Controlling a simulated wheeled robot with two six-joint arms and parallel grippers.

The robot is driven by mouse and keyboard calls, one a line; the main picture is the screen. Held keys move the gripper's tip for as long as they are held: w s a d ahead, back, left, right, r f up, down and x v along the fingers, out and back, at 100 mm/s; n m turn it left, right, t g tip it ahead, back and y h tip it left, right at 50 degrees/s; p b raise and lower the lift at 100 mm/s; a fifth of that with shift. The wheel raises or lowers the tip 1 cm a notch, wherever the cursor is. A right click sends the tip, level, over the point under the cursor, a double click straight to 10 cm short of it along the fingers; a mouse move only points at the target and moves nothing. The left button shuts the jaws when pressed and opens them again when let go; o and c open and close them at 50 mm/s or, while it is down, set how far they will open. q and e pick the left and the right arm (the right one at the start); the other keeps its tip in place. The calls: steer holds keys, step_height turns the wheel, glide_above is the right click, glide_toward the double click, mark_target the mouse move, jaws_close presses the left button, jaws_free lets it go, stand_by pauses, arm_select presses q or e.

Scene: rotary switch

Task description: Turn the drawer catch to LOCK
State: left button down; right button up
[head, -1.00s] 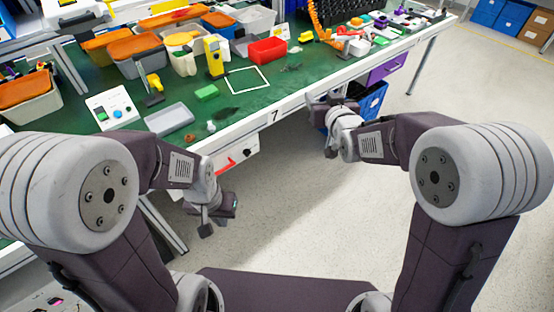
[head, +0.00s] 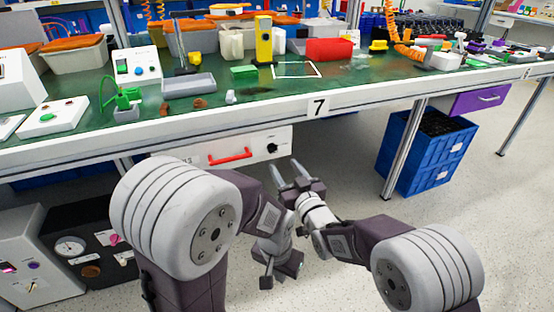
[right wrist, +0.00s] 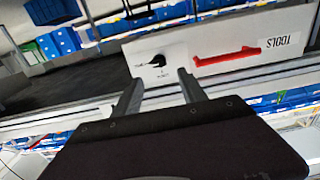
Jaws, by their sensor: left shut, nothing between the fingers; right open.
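The white drawer (head: 190,157) hangs under the green bench and looks closed, with a red handle (head: 230,157) and, to its right, a small black rotary catch (head: 272,147). In the right wrist view the drawer (right wrist: 215,45) appears upside down, and the catch (right wrist: 157,61) lies in line with the gap between my fingers. Its printed marks are too small to read. My right gripper (head: 284,165) is open, pointing at the drawer front just below the catch; no contact shows. It also shows in the right wrist view (right wrist: 158,80). My left gripper (head: 281,268) is shut and empty, lower down.
The bench edge (head: 390,93) overhangs the drawer. A metal leg (head: 403,150), a blue crate (head: 425,150) and a purple drawer (head: 478,100) are to the right. A black panel with a gauge (head: 85,245) stands low at left.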

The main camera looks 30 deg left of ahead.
mark_target(274, 151)
steer(key=b+x, duration=0.2)
steer(key=x, duration=0.6)
steer(key=shift+f, duration=0.1)
steer(key=shift+w+a, duration=0.25)
steer(key=shift+w, duration=0.05)
jaws_close()
